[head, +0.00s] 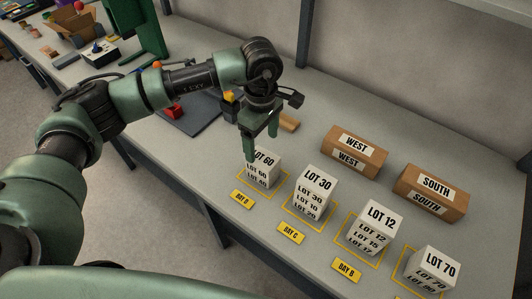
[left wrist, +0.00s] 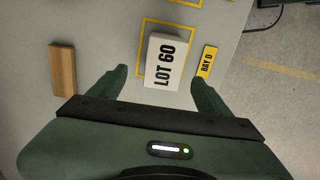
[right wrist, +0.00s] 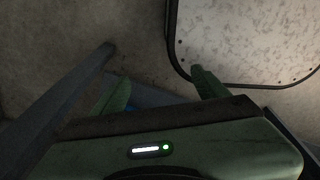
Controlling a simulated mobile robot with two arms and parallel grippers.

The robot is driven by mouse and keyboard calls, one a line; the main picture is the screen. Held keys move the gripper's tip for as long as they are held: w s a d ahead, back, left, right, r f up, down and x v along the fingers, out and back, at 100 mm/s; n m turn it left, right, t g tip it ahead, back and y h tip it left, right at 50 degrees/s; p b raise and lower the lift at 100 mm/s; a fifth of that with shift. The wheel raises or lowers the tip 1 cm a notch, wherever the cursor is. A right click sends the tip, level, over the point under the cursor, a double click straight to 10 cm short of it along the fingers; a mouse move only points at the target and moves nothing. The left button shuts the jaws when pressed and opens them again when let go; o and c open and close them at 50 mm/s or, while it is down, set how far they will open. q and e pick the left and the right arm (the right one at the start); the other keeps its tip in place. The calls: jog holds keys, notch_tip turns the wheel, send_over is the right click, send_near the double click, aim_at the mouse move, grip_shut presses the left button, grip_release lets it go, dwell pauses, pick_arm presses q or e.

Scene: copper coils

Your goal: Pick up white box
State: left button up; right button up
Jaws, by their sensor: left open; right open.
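White boxes stand on the grey bench in yellow-outlined bays: LOT 60 (head: 265,172), LOT 30 (head: 313,196), LOT 12 (head: 374,228) and LOT 70 (head: 435,268). My left gripper (head: 262,146) is open above the LOT 60 box and hides part of its top. In the left wrist view, the LOT 60 box (left wrist: 167,62) lies ahead of and between the spread fingers (left wrist: 158,75), with nothing gripped. My right gripper (right wrist: 160,75) is open and empty in the right wrist view, away from the boxes.
Brown boxes WEST (head: 353,152) and SOUTH (head: 430,193) stand behind the white boxes. A wooden block (left wrist: 62,70) lies left of LOT 60 in the left wrist view. Yellow labels, such as BAY D (head: 242,200), line the front. A dark mat (head: 190,115) with a red block (head: 174,112) lies left.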

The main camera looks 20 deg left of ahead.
aim_at(263, 158)
pick_arm(q)
jog(key=shift+s+d+f+p, duration=0.1)
jog(key=shift+s+f+p, duration=0.3)
jog(key=shift+f, duration=0.2)
jog(key=shift+s+f+p, duration=0.25)
jog(key=shift+f+p, duration=0.25)
jog(key=shift+f, duration=0.1)
jog(key=f, duration=0.1)
jog(key=f+p, duration=0.1)
jog(key=f, duration=0.1)
jog(key=shift+w+d+f, duration=0.1)
jog(key=shift+w+f, duration=0.15)
jog(key=shift+f, duration=0.35)
jog(key=c, duration=1.4)
jog(key=shift+c, duration=1.3)
pick_arm(e)
jog(key=s+r, duration=0.2)
jog(key=r, duration=0.1)
jog(key=shift+s+r, duration=0.15)
jog(key=shift+s, duration=0.05)
pick_arm(q)
jog(key=shift+r, duration=0.1)
